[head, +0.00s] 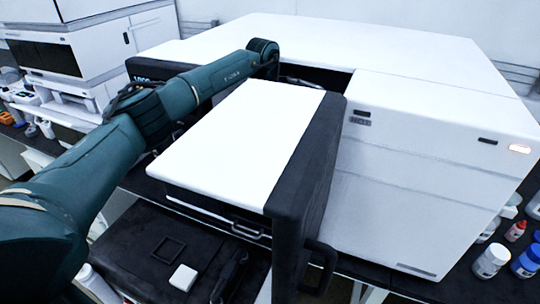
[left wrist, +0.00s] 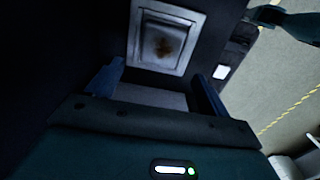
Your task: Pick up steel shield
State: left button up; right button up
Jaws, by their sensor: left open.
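A square silver-grey metal piece (left wrist: 180,64) with a raised rim and a brown stain on its recessed face shows in the left wrist view; it looks like the steel shield. It is set against a dark surface. My left gripper (left wrist: 157,72) is open, with its two blue fingers apart just below the piece in the picture. The piece is not between the fingers as far as I can tell. In the head view my left arm reaches to the instrument, and its gripper and the shield are hidden. My right gripper is not in view.
A large white instrument (head: 430,180) fills the right. Its front section (head: 235,135), with a black side and handle (head: 320,262), stands out beside my left arm. A dark surface below holds a small white block (head: 183,277). Bottles (head: 491,261) stand at the far right.

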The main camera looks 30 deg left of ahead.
pick_arm(q)
notch_tip(320, 180, down, 5)
jog(key=b, duration=0.3)
jog(key=shift+d+r+b, duration=0.15)
jog(key=shift+b, duration=0.25)
jog(key=shift+f, duration=0.25)
jog(key=shift+r, duration=0.1)
jog(key=c, duration=1.1)
jog(key=shift+c, duration=0.5)
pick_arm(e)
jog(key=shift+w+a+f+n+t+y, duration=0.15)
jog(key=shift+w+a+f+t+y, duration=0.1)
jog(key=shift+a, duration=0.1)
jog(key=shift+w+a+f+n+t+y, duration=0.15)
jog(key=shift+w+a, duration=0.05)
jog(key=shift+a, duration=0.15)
pick_arm(q)
jog(key=shift+r, duration=0.1)
